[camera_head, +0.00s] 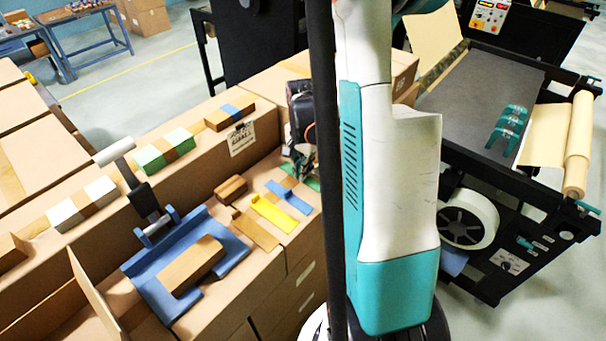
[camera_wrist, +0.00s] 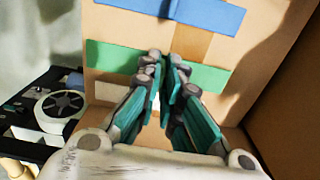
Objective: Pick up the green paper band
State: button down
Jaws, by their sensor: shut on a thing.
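The green paper band (camera_wrist: 112,58) lies across the brown cardboard in the wrist view, looking flat. My gripper (camera_wrist: 168,62) is over its middle, with the teal fingers closed together on the band and hiding part of it. In the head view, my gripper (camera_head: 303,168) is at the far end of the row of strips on the box top. A little of the green band (camera_head: 313,184) shows beside it, the rest hidden by the fingers and my arm. I cannot tell if the band is raised off the cardboard.
A blue strip (camera_head: 288,197), a yellow strip (camera_head: 275,213) and a brown strip (camera_head: 254,230) lie nearby. A small brown block (camera_head: 231,189) and a blue tray (camera_head: 150,277) are to the left. A taller box row (camera_head: 205,150) runs behind. A machine (camera_head: 480,100) stands right.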

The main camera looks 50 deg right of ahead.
notch_tip(320, 180, up, 17)
jog(key=shift+r, duration=0.2)
